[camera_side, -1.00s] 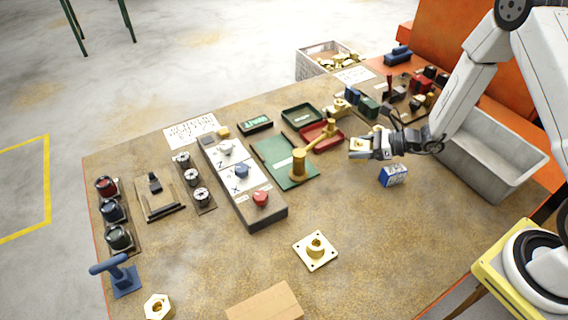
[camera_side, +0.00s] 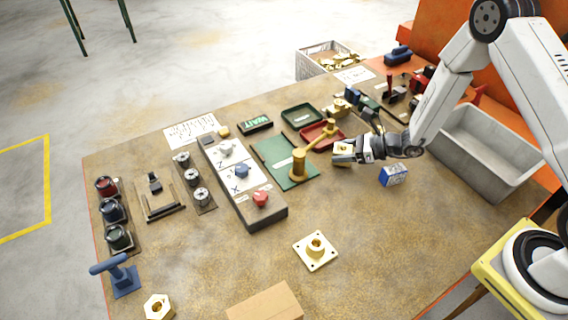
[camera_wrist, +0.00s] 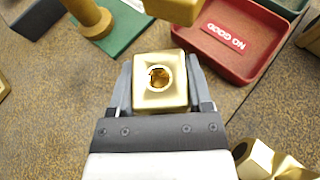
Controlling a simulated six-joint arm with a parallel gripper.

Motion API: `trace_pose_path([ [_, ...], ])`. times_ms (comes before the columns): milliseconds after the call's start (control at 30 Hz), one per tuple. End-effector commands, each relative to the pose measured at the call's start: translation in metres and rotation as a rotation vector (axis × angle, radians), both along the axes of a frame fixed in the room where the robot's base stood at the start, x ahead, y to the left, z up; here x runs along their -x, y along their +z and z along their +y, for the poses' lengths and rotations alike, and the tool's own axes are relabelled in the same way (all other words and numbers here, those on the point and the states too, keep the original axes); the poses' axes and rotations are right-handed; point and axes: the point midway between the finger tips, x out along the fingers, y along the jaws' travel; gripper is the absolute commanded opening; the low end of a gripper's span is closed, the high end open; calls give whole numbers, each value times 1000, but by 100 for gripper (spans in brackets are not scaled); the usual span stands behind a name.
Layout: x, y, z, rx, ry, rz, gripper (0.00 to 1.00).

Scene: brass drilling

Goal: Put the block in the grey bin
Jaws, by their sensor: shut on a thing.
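A square brass block (camera_wrist: 160,98) with a round hole in its top sits between my two fingers in the wrist view. In the side view the brass block (camera_side: 342,154) shows at the tip of my gripper (camera_side: 352,151). My gripper is shut on the block; a finger shows on each side of it in the wrist view. It is near the red tray, and the exact height above the table is hard to tell. The grey bin (camera_side: 462,162) stands at the right of the table, to the right of my gripper, and its visible inside looks empty.
A brass post with an arm (camera_side: 298,166) stands on a green mat (camera_side: 271,157) left of my gripper. The red NO GOOD tray (camera_side: 312,134) lies just behind. A blue-white carton (camera_side: 393,176) stands at right front.

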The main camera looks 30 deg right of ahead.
Motion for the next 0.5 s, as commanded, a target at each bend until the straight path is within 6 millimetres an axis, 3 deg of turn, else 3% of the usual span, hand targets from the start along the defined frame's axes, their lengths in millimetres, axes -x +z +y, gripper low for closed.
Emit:
trace_pose_path([
  [467, -1, -3, 0, -1, 0, -6, 0],
  [500, 0, -5, 0, 0, 1, -3, 68],
])
